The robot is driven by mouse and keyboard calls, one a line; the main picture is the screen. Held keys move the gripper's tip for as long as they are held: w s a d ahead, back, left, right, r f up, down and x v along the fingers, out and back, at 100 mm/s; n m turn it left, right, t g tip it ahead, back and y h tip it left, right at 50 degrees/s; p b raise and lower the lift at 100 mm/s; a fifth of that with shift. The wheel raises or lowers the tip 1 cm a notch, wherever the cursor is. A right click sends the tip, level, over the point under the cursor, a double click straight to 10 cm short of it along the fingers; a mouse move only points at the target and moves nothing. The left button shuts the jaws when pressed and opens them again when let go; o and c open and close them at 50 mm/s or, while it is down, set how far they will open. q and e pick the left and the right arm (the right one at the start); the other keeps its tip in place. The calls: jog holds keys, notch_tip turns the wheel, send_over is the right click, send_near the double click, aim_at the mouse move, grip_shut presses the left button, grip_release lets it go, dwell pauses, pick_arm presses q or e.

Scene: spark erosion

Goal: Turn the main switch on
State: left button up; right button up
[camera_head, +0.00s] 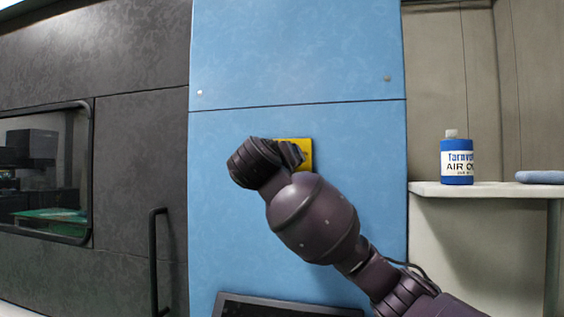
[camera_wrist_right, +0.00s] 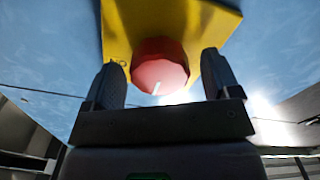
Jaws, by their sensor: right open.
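The main switch is a red round knob (camera_wrist_right: 160,68) on a yellow plate (camera_wrist_right: 170,18) on the blue panel. In the right wrist view, a short white mark on the knob points down toward my gripper, slightly left. Small dark lettering, which looks like ON turned over, lies left of the knob. My right gripper (camera_wrist_right: 161,66) is open, with one finger on each side of the knob; contact cannot be told. In the head view the yellow plate (camera_head: 305,152) shows partly behind my right wrist, which hides the knob. My left gripper is not in view.
A dark machine door with a window (camera_head: 45,172) and a black vertical handle (camera_head: 155,262) is on the left. A blue oil bottle (camera_head: 457,162) stands on a shelf (camera_head: 480,189) at right. A dark-framed screen (camera_head: 280,305) is below my arm.

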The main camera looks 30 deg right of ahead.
jog(key=shift+w+d, duration=0.2)
jog(key=c, duration=0.9)
